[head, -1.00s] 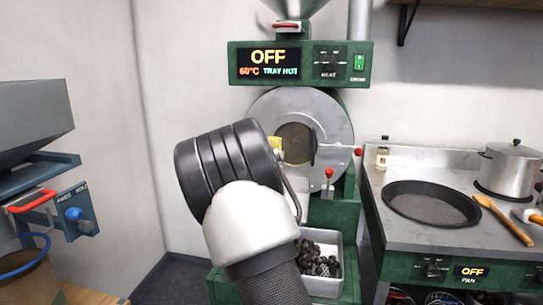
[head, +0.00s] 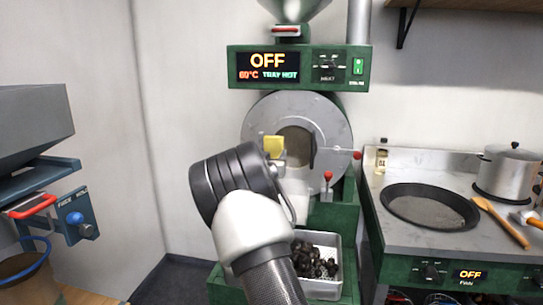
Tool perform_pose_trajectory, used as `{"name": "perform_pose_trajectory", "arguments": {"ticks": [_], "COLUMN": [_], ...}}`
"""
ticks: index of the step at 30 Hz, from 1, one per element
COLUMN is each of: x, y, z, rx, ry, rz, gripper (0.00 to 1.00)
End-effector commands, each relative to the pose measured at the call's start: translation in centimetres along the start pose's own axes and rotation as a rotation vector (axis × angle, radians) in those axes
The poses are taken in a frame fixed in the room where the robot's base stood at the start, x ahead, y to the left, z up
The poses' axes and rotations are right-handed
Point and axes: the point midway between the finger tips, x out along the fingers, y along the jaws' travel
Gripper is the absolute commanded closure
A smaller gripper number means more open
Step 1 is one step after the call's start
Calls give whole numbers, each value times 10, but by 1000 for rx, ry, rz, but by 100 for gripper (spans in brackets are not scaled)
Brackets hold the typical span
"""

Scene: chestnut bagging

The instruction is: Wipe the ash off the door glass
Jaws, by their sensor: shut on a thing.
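The roaster's round grey door (head: 334,122) faces me, with a brownish, dull glass (head: 297,146) at its centre. My gripper (head: 275,161) is in front of the door's left part, mostly hidden behind my own wrist. It is shut on a small yellow block (head: 273,147), which looks like a sponge. The block overlaps the left edge of the glass in this view. I cannot tell whether it touches the glass.
The roaster's panel (head: 298,67) above reads OFF, 60°C, TRAY HOT. Red-knobbed levers (head: 328,176) stand at the door's right and below. A tray (head: 326,287) of dark chestnuts sits below. A counter with a pan (head: 431,207) and pot is at right.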

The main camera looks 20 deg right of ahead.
Motion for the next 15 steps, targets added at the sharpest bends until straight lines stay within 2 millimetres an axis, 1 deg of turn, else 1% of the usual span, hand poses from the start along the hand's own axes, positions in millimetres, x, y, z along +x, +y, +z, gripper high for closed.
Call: {"name": "perform_pose_trajectory", "arguments": {"ticks": [8,15], "x": [0,5], "y": [0,0], "z": [0,-1], "rx": [0,0], "ry": [1,2], "rz": [0,1], "gripper": [64,64]}}
